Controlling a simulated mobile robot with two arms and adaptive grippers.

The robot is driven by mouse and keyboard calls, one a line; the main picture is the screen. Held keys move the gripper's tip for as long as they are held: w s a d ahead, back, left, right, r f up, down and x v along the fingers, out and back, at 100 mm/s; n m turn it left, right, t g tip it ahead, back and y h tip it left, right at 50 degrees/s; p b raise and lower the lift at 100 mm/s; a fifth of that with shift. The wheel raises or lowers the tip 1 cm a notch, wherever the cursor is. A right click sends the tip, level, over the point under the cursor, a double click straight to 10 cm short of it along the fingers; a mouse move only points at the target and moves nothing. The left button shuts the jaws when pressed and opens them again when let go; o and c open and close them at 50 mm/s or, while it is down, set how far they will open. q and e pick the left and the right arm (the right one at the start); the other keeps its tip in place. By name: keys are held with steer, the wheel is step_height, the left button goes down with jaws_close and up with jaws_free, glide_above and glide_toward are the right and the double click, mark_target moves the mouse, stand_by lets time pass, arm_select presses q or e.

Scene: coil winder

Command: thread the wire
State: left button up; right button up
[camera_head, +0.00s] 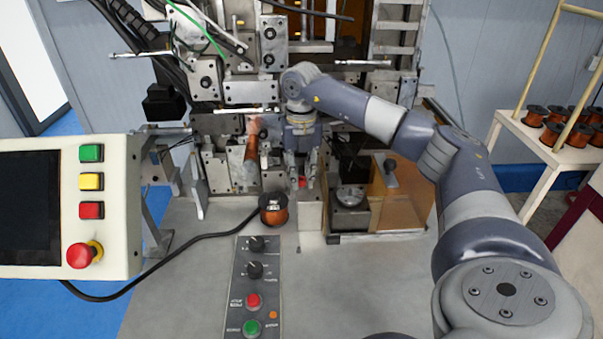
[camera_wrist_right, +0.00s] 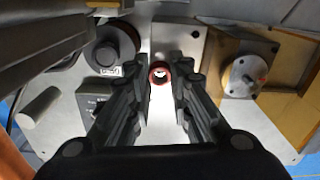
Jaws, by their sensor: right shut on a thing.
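My right gripper (camera_head: 303,180) points down in front of the coil winder (camera_head: 252,92). It is shut on a small red ring-shaped part (camera_wrist_right: 160,74), which shows between the fingertips in the right wrist view; its red also shows in the head view (camera_head: 302,183). A spool of copper wire (camera_head: 273,209) stands on the machine's table, left of the gripper and nearer to me. A dark round spool end (camera_wrist_right: 112,46) shows left of the fingers in the wrist view. I cannot make out the thin wire itself. My left gripper is not in view.
A control panel (camera_head: 92,208) stands at left, and a button box (camera_head: 250,290) lies on the grey table (camera_head: 340,295). A brown block (camera_head: 402,200) with a metal fixture (camera_head: 350,196) stands right of the gripper. A cart (camera_head: 545,140) with several spools is far right.

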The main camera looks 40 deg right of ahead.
steer(key=shift+f+b, duration=0.35)
steer(key=shift+f, duration=0.35)
steer(key=o, duration=0.7)
steer(key=shift+r, duration=0.1)
step_height(320, 180, up, 12)
steer(key=shift+f, duration=0.1)
